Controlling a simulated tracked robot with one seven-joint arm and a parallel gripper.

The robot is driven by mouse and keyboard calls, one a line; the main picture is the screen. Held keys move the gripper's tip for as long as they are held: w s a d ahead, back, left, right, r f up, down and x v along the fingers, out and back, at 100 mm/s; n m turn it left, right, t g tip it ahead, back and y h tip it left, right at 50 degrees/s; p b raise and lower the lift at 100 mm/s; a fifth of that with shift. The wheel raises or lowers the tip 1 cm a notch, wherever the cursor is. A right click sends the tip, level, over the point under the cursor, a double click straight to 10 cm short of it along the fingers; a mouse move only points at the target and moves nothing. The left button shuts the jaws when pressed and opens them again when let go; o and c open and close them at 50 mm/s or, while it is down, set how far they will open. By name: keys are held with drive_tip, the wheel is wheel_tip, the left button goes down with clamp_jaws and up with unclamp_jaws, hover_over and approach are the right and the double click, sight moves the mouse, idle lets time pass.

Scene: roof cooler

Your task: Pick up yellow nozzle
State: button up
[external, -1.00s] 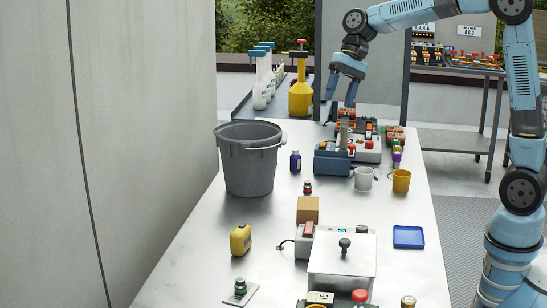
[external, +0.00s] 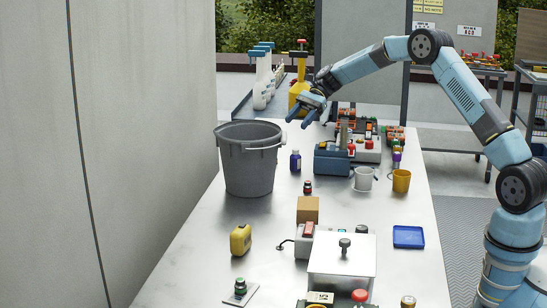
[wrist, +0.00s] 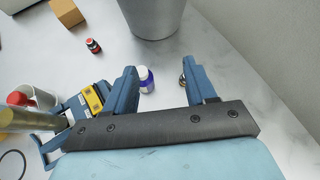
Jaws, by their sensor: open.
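My gripper (external: 299,119) is open in the external view, above the table's far end, behind the grey bucket (external: 247,165). In the wrist view my gripper (wrist: 159,68) points at the table with its two blue fingers apart and nothing held between them. A small brass-coloured piece (wrist: 182,80) shows beside the right finger, partly hidden by it; I cannot tell whether it is the yellow nozzle. A blue-purple bottle with a white cap (wrist: 145,80) stands by the left finger. No thing is clearly a yellow nozzle in the external view.
A blue toolbox (external: 332,160), a white mug (external: 363,179) and a yellow mug (external: 401,181) stand to the right. A yellow sprayer (external: 299,101) stands on the back bench. A yellow block-like item (external: 240,240) lies nearer. The table left of the cardboard box (external: 308,209) is mostly clear.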

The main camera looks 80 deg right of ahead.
drive_tip(key=d+f+m, duration=0.1)
drive_tip(key=d+f, duration=0.1)
drive_tip(key=d+f+m+t, duration=0.1)
drive_tip(key=d+f, duration=0.1)
drive_tip(key=d, duration=0.1)
drive_tip(key=d+f+m+y, duration=0.1)
drive_tip(key=d+f, duration=0.1)
drive_tip(key=d, duration=0.1)
drive_tip(key=shift+s+d+f+t, duration=0.15)
drive_tip(key=shift+d+f+t, duration=0.05)
drive_tip(key=shift+t, duration=0.2)
drive_tip(key=x, duration=1.3)
drive_tip(key=shift+w+a+f, duration=0.2)
drive_tip(key=shift+w+f, duration=0.1)
drive_tip(key=shift+c, duration=0.2)
clamp_jaws()
